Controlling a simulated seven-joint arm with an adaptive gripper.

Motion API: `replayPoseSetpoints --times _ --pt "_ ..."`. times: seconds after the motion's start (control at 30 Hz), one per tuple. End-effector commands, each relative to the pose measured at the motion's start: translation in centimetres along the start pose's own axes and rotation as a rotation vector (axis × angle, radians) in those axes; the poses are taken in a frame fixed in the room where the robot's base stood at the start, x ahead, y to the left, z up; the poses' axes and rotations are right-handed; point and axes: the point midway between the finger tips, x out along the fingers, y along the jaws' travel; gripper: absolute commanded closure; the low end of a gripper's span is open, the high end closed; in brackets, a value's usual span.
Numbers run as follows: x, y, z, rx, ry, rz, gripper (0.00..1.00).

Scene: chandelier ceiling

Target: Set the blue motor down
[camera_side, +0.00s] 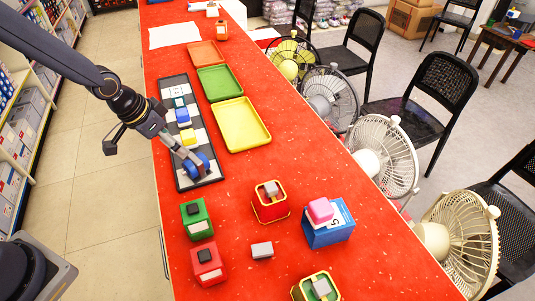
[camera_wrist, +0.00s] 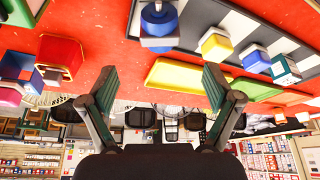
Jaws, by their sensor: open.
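The blue motor (camera_side: 203,160) is on the black-and-white checkered board (camera_side: 206,182), near the board's front end. It also shows in the wrist view (camera_wrist: 158,24), at the top, beyond my fingertips and between their lines. My gripper (camera_side: 187,154) is over the board beside the motor and overlaps it in the side view. In the wrist view my gripper (camera_wrist: 160,80) has its two fingers spread wide, with nothing between them. The motor's lower part is partly hidden by the gripper in the side view.
Yellow (camera_side: 187,135) and other small blocks stand farther along the board. Yellow (camera_side: 264,133), green (camera_side: 229,82) and orange trays lie to its right. Green (camera_side: 196,219) and red (camera_side: 207,264) boxes stand in front. A blue box (camera_side: 328,234) is at right; fans line the right edge.

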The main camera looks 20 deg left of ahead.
Motion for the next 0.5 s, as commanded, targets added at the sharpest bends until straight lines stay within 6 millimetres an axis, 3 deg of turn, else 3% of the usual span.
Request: replayPoseSetpoints --times 0.17,0.27,0.5 --pt "-2.0 -0.3 0.1 0.003 -0.008 -0.028 0.11" --pt "-5.0 -0.9 0.6 -0.007 -0.024 -0.095 0.11" --pt "-17.1 -0.7 4.2 -0.157 -0.004 -0.259 0.11"
